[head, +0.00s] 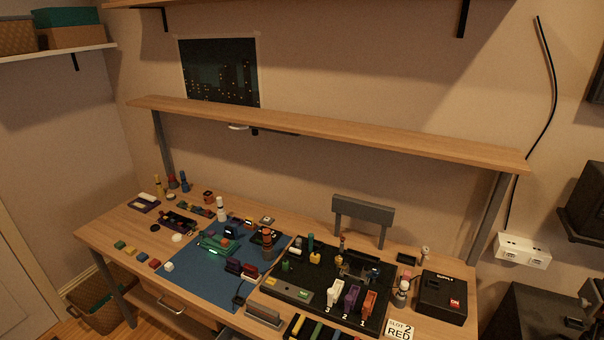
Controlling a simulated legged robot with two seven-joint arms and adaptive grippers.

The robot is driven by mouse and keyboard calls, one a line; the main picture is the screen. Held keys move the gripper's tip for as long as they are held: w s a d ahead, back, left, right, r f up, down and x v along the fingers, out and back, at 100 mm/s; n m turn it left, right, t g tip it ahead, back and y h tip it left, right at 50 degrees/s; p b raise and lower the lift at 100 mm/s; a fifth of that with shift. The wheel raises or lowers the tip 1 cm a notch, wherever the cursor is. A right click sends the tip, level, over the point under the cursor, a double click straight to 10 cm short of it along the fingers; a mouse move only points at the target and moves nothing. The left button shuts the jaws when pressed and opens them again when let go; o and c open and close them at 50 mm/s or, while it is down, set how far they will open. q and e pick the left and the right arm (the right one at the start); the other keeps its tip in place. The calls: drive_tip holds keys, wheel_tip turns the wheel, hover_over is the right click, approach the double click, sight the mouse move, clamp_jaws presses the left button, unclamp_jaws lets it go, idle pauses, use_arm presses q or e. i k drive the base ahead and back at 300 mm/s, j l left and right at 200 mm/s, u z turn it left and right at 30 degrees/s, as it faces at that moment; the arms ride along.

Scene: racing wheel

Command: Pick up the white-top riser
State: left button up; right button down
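No thing in the head view can be named for certain as the white-top riser; the objects are small. A low dark block with a white top (147,198) lies at the left back of the wooden desk. A tall white piece (221,210) stands upright near the back edge of the blue mat (190,279). Neither of my grippers is in view.
Several small parts crowd the mat and the black tray (345,323) to its right. A grey stand (362,212) rises at the back. A black box (442,297) sits at the right end. A wooden shelf (320,131) hangs above.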

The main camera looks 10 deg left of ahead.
sight(293, 251)
drive_tip(key=k+j+u, duration=0.1)
drive_tip(key=u, duration=0.3)
drive_tip(key=k+j+u, duration=0.2)
drive_tip(key=u, duration=0.25)
